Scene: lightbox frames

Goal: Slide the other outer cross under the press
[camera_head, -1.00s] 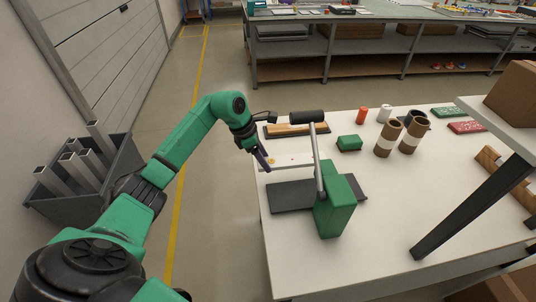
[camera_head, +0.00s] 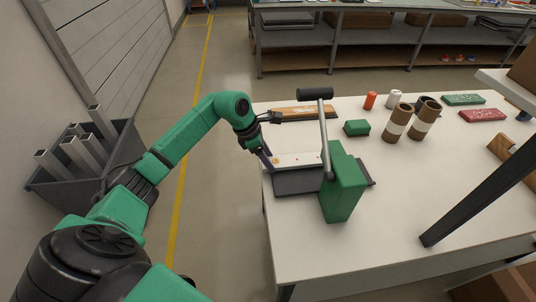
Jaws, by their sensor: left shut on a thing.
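The press stands on the white table, with a green body (camera_head: 343,188), a grey lever with a black roller handle (camera_head: 315,94) and a dark flat base plate (camera_head: 297,183). A pale strip with small dots, seemingly the outer cross (camera_head: 298,159), lies along the far edge of the base plate. Its right end passes behind the lever and body, so I cannot tell how far under the press it reaches. My left gripper (camera_head: 269,160) is shut on the strip's left end, low at the table's left edge. My right gripper is out of view.
A wooden piece (camera_head: 303,112) lies behind the strip. A green block (camera_head: 357,128), an orange cylinder (camera_head: 370,100), a white cylinder (camera_head: 394,98) and brown-white tubes (camera_head: 397,122) stand to the right. A raised shelf (camera_head: 507,90) with a dark strut (camera_head: 482,181) is at right.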

